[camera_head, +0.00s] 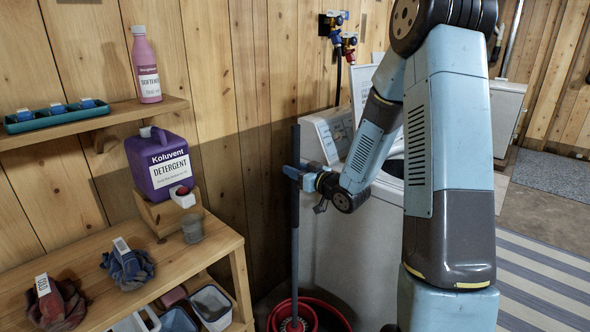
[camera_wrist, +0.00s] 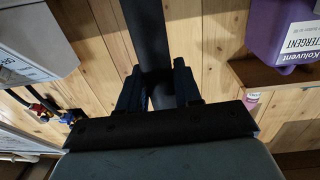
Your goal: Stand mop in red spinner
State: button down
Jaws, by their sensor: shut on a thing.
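The mop (camera_head: 295,230) stands upright, a long dark pole whose lower end is at the red spinner (camera_head: 333,311) on the floor. The mop head is mostly cut off by the lower picture edge, so how deep it sits in the spinner cannot be told. My gripper (camera_head: 294,172) is shut on the upper part of the mop pole, coming in from the right. In the wrist view the pole (camera_wrist: 146,40) runs between the two dark fingers (camera_wrist: 158,88).
A wall shelf (camera_head: 120,120) holds a pink bottle (camera_head: 146,66) and a teal tray (camera_head: 30,124). A white washer (camera_head: 350,240) stands right behind the mop.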

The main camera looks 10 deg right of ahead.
jog(key=shift+f, duration=1.05)
dwell(1.1)
jog(key=c, duration=0.7)
grip_release()
jog(key=shift+s, duration=0.1)
